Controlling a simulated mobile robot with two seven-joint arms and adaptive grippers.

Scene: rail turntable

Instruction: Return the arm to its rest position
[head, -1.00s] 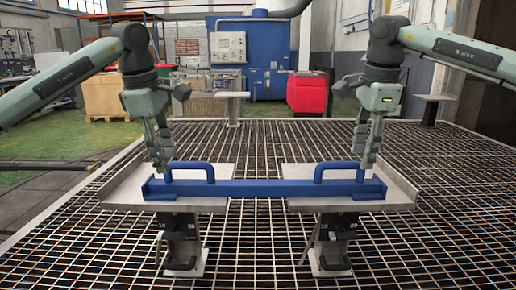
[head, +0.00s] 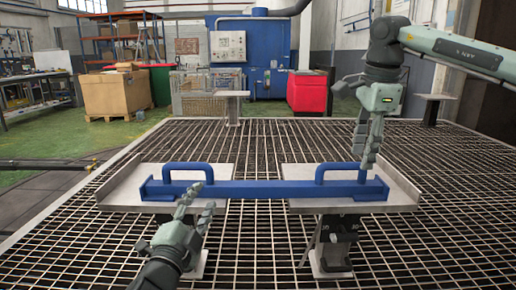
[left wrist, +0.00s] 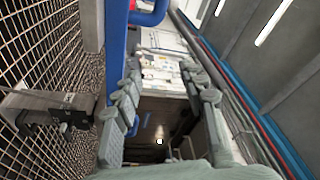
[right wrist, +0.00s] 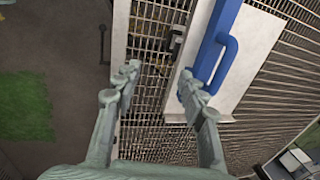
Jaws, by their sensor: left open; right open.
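My left gripper (head: 196,203) is open and empty, low in front of the left stand in the head view, its fingers pointing up toward the blue rail. My right gripper (head: 371,150) is open and points down by the right handle of the rail. The blue rail (head: 262,188) with two handles lies across two metal plates, the left plate (head: 118,192) and the right plate (head: 402,197). The rail also shows in the left wrist view (left wrist: 116,50) and the right wrist view (right wrist: 217,35), outside the fingers in both.
The plates stand on short posts over a metal grating (head: 255,245). Behind are a red bin (head: 307,92), a blue machine (head: 268,60), a cardboard box (head: 116,94) and small far stands (head: 232,105). The grating between the two posts is clear.

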